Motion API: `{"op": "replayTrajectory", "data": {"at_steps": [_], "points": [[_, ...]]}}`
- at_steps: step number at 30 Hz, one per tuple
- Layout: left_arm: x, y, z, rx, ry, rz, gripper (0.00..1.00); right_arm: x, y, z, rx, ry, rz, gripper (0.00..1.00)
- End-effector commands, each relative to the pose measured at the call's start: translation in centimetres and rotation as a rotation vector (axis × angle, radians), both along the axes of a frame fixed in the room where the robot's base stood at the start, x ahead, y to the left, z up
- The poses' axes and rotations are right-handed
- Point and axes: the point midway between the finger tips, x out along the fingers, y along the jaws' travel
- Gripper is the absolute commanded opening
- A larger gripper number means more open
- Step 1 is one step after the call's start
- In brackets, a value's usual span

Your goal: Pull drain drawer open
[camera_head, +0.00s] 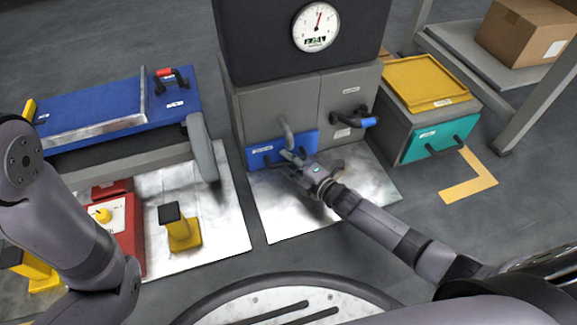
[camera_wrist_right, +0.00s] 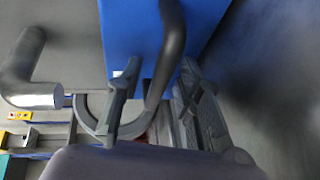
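The blue drawer front (camera_head: 263,149) sits low on the grey cabinet (camera_head: 290,95), under the gauge. It has a small white label that I cannot read. I cannot tell whether it stands out from the cabinet. My right gripper (camera_head: 296,160) is at this drawer front and partly covers it. In the right wrist view, the blue front (camera_wrist_right: 135,35) has a dark bar handle (camera_wrist_right: 172,45). The handle passes between the two fingers of my right gripper (camera_wrist_right: 158,100), which look apart with a gap around the bar. My left gripper is out of view; only my left arm shows.
A teal-fronted box with a yellow lid (camera_head: 425,82) stands at the right. A grey bent handle (camera_head: 287,134) and a black handle with a blue grip (camera_head: 368,122) project from the cabinet. A blue bench (camera_head: 95,110) is at the left. The floor plate before the cabinet is clear.

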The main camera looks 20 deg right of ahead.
Motion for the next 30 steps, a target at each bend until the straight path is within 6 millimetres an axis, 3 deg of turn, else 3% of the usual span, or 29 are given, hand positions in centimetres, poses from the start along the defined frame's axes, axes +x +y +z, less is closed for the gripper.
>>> {"op": "replayTrajectory", "data": {"at_steps": [8, 23, 30], "points": [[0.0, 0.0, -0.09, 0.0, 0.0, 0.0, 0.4, 0.18, 0.07, -0.02, 0.0, 0.001, 0.0, 0.33], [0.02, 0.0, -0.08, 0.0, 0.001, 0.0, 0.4, 0.16, 0.04, -0.02, -0.001, 0.001, -0.001, 0.01], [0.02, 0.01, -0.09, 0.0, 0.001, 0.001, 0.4, 0.15, 0.04, -0.03, -0.001, 0.001, -0.001, 0.0]]}}
